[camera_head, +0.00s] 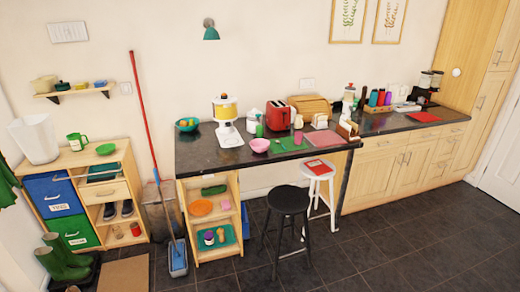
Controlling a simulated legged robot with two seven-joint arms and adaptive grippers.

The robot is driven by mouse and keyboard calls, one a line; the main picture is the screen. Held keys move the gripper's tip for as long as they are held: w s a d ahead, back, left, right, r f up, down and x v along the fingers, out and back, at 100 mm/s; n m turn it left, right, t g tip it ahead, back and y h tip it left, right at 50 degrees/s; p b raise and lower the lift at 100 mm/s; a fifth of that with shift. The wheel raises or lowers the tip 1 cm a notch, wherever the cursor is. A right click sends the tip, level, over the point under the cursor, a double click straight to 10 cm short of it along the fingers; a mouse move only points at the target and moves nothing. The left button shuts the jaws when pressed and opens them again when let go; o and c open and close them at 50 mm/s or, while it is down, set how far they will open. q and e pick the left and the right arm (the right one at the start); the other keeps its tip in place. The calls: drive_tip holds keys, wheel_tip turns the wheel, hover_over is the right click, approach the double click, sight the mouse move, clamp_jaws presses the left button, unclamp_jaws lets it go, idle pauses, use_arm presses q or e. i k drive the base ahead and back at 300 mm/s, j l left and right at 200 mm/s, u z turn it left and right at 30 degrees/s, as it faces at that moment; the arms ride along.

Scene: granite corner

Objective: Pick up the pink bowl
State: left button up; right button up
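The pink bowl (260,145) sits on the dark granite counter (205,157), near its front edge and left of the middle. A green mat (287,144) lies to its right and a green cup (259,130) stands just behind it. Neither of my grippers shows in the head view.
A black stool (288,200) and a white stool (318,169) stand in front of the counter's right part. An open shelf (183,204) stands under its left end. A red-handled mop (145,120) leans at the left. Dark floor tiles (370,260) are clear at the front right.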

sight(259, 145)
drive_tip(key=i+l+u, duration=0.25)
drive_tip(key=i+l, duration=0.6)
drive_tip(key=i+l+u, duration=0.25)
drive_tip(key=i+l, duration=0.7)
drive_tip(key=l, duration=0.15)
